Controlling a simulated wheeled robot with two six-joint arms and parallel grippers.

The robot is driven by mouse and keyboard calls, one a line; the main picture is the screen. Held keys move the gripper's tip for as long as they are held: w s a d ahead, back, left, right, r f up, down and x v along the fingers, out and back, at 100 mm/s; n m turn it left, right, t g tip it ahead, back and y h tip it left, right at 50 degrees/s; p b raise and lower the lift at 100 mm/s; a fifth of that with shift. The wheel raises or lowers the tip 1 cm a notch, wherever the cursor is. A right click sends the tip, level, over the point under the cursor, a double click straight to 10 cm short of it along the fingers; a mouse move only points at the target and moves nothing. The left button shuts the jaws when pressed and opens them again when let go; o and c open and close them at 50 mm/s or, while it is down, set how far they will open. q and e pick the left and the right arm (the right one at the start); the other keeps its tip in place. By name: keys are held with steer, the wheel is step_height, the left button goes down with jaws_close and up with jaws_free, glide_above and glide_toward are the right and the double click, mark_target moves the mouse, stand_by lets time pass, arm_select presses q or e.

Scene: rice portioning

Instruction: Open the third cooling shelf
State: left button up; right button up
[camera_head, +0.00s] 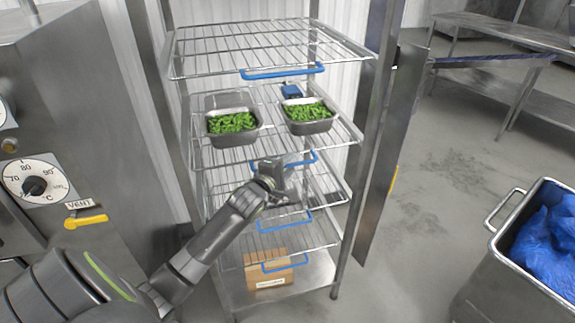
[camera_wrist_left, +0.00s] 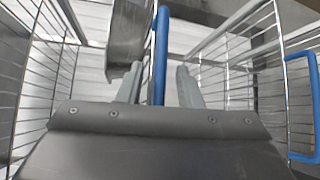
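The cooling rack has several wire shelves with blue handles. The top shelf (camera_head: 265,45) and the second shelf (camera_head: 345,130) stand above my left gripper (camera_head: 283,190). The third shelf (camera_head: 330,187) has its blue handle (camera_head: 284,222) just below the gripper. In the left wrist view my left gripper (camera_wrist_left: 158,85) is open, with a blue handle (camera_wrist_left: 161,45) upright between its fingers and a gap on each side. Which shelf that handle belongs to is hard to tell. Another blue handle (camera_wrist_left: 290,105) shows at the right there. My right gripper is not in view.
Two metal trays of green vegetables (camera_head: 234,140) (camera_head: 308,126) sit on the second shelf. A cardboard box (camera_head: 268,272) stands at the rack's bottom. An oven-like unit (camera_head: 75,130) is at left, a bin with blue bags (camera_head: 520,262) at right. An open metal door (camera_head: 392,150) flanks the rack.

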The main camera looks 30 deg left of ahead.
arm_select(q)
jaws_close()
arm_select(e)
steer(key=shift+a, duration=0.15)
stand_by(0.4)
